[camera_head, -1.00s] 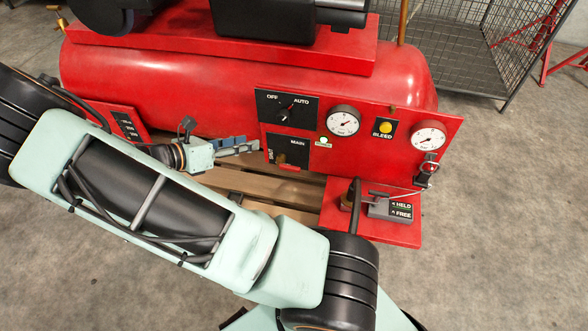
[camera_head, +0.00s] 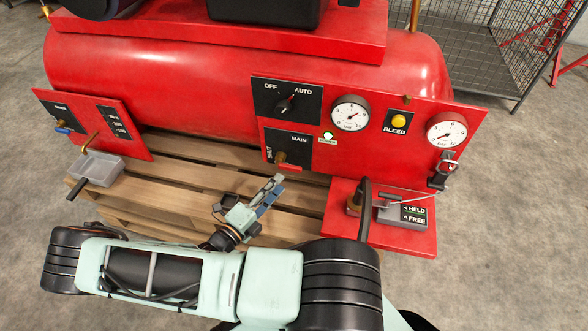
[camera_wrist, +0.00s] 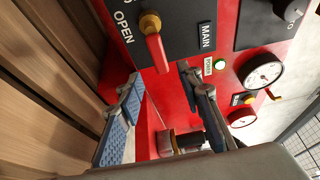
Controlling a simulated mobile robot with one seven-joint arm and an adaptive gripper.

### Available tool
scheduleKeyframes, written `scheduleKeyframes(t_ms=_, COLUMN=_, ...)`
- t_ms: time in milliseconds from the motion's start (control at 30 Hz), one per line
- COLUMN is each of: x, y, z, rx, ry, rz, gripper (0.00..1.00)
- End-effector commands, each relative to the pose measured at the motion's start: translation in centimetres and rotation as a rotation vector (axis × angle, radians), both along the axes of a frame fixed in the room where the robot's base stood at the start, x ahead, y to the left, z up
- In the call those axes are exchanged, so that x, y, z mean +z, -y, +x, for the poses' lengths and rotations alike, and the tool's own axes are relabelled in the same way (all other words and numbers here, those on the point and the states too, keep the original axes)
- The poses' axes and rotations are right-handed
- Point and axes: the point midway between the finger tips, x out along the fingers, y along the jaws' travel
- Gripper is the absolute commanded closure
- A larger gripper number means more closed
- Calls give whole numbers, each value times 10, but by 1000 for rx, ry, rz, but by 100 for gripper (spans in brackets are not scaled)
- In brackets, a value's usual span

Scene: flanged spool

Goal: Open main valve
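The main valve is a brass stem (camera_head: 280,157) with a red lever on the black MAIN panel (camera_head: 302,146), at the front of the red compressor. In the wrist view the red lever (camera_wrist: 157,50) hangs from the brass stem (camera_wrist: 150,22), beside the word OPEN. In the head view my gripper (camera_head: 274,187) is below the panel, over the pallet, pointing up toward the valve. In the wrist view my gripper (camera_wrist: 158,76) is open, with the lever ahead between its two fingers. It appears empty and apart from the lever.
An OFF/AUTO knob (camera_head: 285,104) sits above the valve. Gauges (camera_head: 350,113) and a yellow BLEED button (camera_head: 399,121) are to its right. A red shelf with a HELD/FREE lever block (camera_head: 400,214) juts out at lower right. Pallet boards (camera_head: 180,190) lie below.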

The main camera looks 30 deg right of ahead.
Motion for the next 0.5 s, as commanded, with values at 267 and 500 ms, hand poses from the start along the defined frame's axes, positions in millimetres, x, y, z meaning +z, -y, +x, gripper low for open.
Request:
scheduleKeyframes(t_ms=267, x=-2, y=52, z=17, rx=-2, ry=2, rz=-2, gripper=67)
scheduleKeyframes(t_ms=500, x=-1, y=79, z=27, rx=-2, ry=2, rz=1, gripper=67)
